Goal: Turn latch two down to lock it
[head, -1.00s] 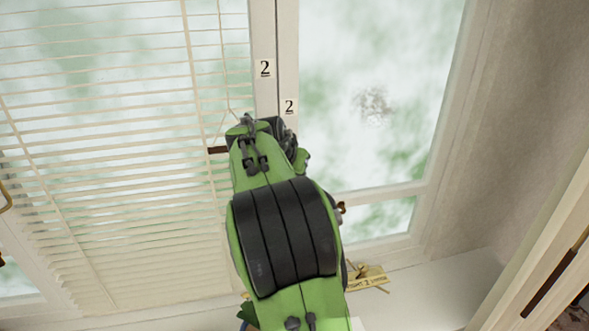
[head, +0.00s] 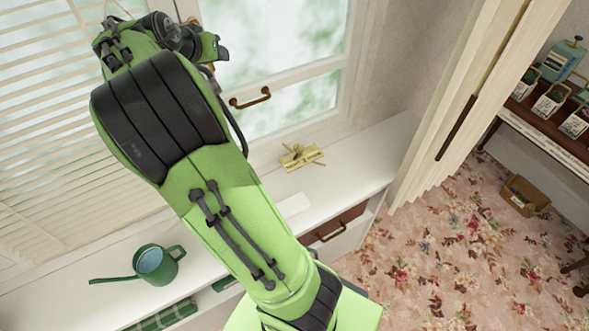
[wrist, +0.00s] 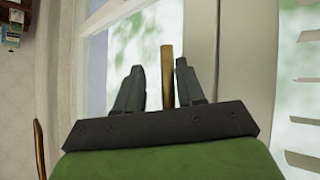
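In the wrist view, a brass latch handle (wrist: 167,75) stands upright against the white window frame (wrist: 202,35). My gripper (wrist: 160,85) has its two dark fingers apart, one on each side of the handle. The right finger is close to the handle, with a wider gap on the left; I cannot tell whether either touches. No number label shows now, so I cannot read which latch this is. In the head view my green arm covers the latch area, and the fingertips are not clear.
A brass window handle (head: 250,98) is right of my arm. Slatted blinds (head: 40,130) hang at left. Flowered floor (head: 450,230) is open at right.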

